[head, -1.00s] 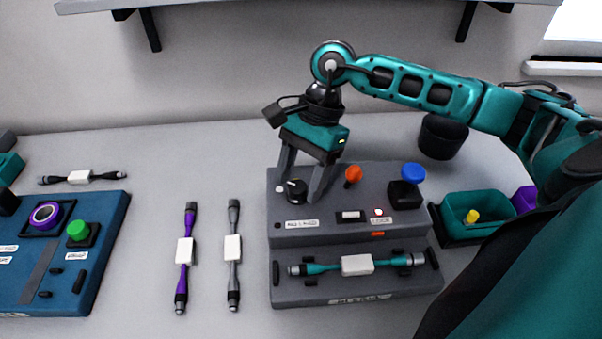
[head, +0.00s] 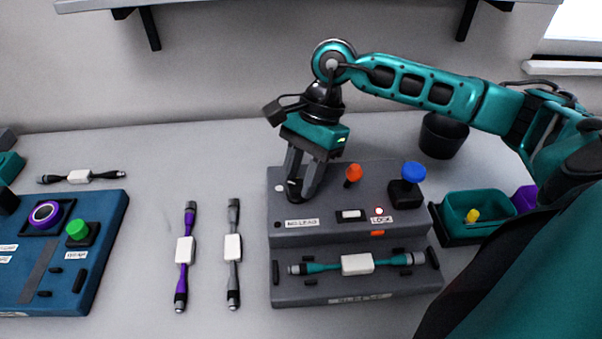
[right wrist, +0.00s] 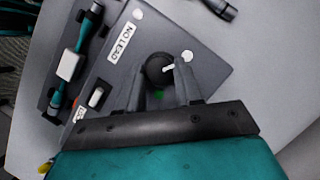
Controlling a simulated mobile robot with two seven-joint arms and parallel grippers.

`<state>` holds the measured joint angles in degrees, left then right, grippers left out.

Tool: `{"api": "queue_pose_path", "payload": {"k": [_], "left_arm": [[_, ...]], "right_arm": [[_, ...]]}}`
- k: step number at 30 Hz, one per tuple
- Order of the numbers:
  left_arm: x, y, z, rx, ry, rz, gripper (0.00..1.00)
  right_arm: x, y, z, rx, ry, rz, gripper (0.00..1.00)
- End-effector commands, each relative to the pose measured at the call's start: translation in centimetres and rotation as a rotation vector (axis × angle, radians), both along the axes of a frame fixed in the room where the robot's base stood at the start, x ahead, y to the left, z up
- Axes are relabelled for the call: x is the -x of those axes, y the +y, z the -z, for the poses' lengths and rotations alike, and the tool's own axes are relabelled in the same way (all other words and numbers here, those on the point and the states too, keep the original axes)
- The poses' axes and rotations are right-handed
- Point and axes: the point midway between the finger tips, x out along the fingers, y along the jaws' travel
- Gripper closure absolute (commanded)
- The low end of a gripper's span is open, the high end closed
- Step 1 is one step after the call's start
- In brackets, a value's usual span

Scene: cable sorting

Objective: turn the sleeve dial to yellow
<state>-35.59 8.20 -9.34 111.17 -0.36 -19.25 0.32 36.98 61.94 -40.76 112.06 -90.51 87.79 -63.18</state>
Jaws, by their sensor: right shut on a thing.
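The sleeve dial is a round black knob with a white pointer on the grey console (head: 330,222). In the right wrist view the dial (right wrist: 158,68) sits between my right fingertips, its pointer towards the right finger. My right gripper (head: 299,190) reaches down from above and is shut on the dial, which is mostly hidden by the fingers in the head view. It also shows in the right wrist view (right wrist: 160,78). A small green patch (right wrist: 158,95) shows between the fingers. I see no yellow mark by the dial. My left gripper is not in view.
The console also bears an orange-topped lever (head: 353,171), a blue button (head: 413,172), and a teal cable (head: 325,268) in its front cradle. Purple (head: 185,250) and grey (head: 233,250) cables lie left of it. A green bin (head: 475,210) stands right.

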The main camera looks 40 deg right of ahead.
Motion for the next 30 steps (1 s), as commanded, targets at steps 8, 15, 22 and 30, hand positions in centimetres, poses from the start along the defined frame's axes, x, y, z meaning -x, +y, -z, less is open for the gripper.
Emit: {"api": "queue_pose_path", "payload": {"k": [8, 15, 22, 30], "left_arm": [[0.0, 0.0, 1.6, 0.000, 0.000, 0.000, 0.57], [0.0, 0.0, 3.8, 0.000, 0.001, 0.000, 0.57], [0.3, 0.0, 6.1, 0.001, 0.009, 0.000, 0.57], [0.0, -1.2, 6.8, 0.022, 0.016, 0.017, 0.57]], "right_arm": [[0.1, -0.1, 0.3, 0.001, -0.003, 0.124, 0.95], [0.3, -0.1, 0.4, 0.002, -0.004, 0.331, 0.95], [0.5, 0.0, 0.4, 0.001, -0.006, 0.547, 0.95], [0.7, 0.1, 0.3, 0.000, -0.006, 0.781, 0.95]]}}
